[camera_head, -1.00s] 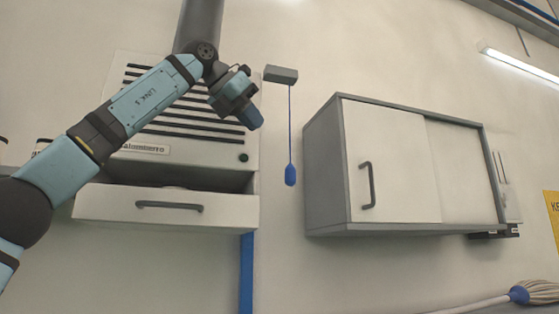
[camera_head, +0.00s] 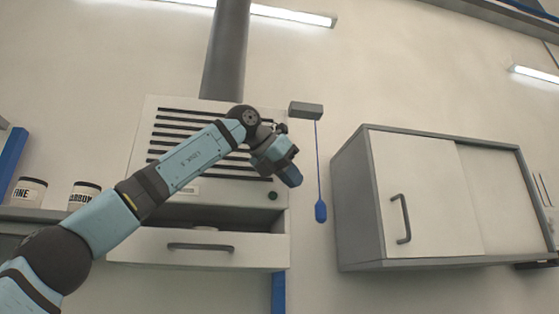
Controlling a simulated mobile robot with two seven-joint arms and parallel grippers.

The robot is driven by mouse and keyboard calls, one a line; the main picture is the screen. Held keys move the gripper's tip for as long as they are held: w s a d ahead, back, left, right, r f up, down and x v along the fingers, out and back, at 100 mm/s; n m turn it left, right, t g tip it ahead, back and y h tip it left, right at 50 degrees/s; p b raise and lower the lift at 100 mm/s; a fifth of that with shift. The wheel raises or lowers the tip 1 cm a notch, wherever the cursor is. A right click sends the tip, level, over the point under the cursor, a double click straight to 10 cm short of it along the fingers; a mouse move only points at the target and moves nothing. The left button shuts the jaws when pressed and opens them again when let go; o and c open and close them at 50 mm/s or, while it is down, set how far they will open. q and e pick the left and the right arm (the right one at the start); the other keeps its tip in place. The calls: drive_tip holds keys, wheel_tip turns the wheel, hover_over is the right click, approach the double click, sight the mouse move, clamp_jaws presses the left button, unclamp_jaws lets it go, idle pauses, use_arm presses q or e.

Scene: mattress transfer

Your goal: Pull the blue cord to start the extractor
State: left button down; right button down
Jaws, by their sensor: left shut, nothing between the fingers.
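The blue cord (camera_head: 317,160) hangs straight down from a small grey box (camera_head: 305,110) on the wall and ends in a blue pull handle (camera_head: 320,211). The extractor (camera_head: 165,130) is a cream unit with dark slots and a grey duct (camera_head: 226,50) above it. My left gripper (camera_head: 293,178) is shut and empty. In the picture it is just left of the cord, higher than the pull handle, with a gap between them. How far it is from the cord in depth I cannot tell. My right gripper is not in view.
A wall cabinet (camera_head: 415,190) with a sliding door is right of the cord. A drawer (camera_head: 190,248) with a dark handle juts out below the extractor. Jars (camera_head: 30,192) stand on a shelf at the left. The wall around the cord is clear.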

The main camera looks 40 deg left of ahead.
sight(317, 205)
use_arm(q)
drive_tip(key=p+x, duration=0.1)
drive_tip(key=x, duration=0.4)
drive_tip(key=shift+w+d+f, duration=0.1)
drive_tip(key=shift+w, duration=0.15)
drive_tip(key=shift+w+f, duration=0.25)
drive_tip(key=shift+w, duration=0.1)
drive_tip(key=shift+f, duration=0.1)
